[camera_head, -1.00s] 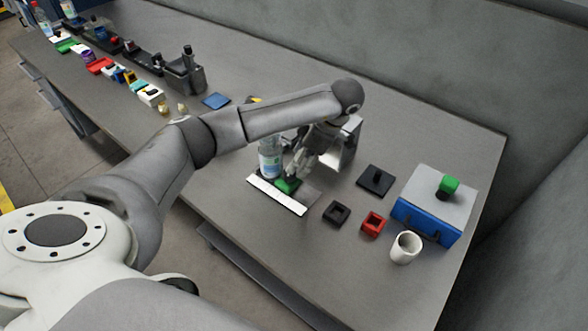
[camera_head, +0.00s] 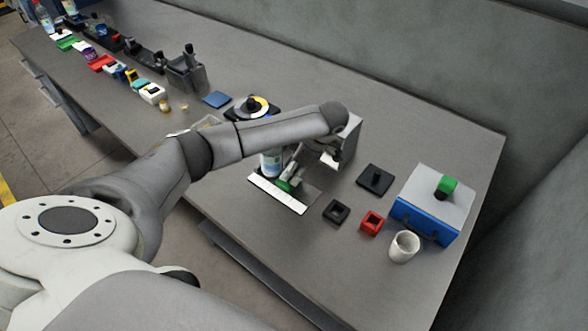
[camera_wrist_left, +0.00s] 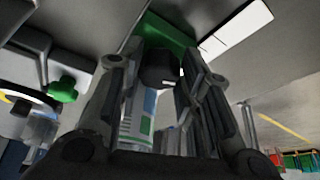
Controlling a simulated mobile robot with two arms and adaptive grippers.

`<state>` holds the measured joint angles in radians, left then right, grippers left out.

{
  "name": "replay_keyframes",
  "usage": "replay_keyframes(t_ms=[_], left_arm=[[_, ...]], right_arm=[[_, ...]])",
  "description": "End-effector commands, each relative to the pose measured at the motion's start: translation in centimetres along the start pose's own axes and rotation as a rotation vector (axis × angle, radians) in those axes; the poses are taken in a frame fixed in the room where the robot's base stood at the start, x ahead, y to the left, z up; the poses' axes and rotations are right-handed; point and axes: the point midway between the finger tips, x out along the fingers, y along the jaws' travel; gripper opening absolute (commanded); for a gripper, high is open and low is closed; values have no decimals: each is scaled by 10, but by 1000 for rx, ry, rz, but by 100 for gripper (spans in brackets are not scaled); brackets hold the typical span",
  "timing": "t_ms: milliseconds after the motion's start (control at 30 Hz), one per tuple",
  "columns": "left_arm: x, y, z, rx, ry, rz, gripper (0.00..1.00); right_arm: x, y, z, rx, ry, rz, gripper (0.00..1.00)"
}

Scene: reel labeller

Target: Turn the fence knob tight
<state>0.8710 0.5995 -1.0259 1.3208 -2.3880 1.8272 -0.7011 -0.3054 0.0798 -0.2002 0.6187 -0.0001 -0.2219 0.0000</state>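The green fence (camera_head: 290,187) stands on the labeller's plate beside a white scale strip (camera_head: 277,194). In the left wrist view the green fence (camera_wrist_left: 168,32) is at the top, with its dark knob (camera_wrist_left: 160,68) below it. My left gripper (camera_wrist_left: 162,72) has its fingers on both sides of this knob. The knob fills the gap between the fingertips, so they look shut on it. In the head view my left gripper (camera_head: 293,172) is at the fence, partly hidden by my forearm. My right gripper is not in view.
A bottle (camera_head: 270,163) stands close behind the fence, and a grey upright bracket (camera_head: 349,140) is to its right. A black block (camera_head: 336,211), a red block (camera_head: 372,223), a white cup (camera_head: 404,247) and a blue box with a green knob (camera_head: 447,187) are further right.

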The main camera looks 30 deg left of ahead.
Motion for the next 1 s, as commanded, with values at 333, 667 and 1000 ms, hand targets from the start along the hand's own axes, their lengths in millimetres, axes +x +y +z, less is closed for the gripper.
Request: replay_keyframes(t_ms=[333,667,1000], left_arm=[[1,0,0,93,1,44,9],[1,-4,0,358,-1,151,9],[0,-5,0,384,-1,159,9]], right_arm=[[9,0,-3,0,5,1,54],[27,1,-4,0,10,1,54],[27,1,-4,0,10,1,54]])
